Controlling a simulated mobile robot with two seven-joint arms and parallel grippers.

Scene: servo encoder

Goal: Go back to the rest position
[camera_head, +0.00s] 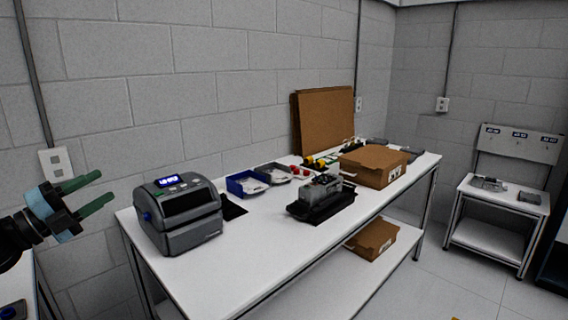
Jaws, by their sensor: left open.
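My left gripper (97,193) is at the left edge of the head view, with two green fingers spread apart and nothing between them. It is in the air to the left of the long white workbench (262,255), apart from everything on it. My right gripper is not in view. A grey servo-like unit (322,193) sits in a black holder (325,207) near the middle of the workbench.
A grey label printer (178,213) stands at the bench's left end. Behind are a blue bin (246,184) and screwdrivers (318,162). A cardboard box (374,165) is at right; another box (372,239) lies on the lower shelf. A small side table (503,196) stands far right.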

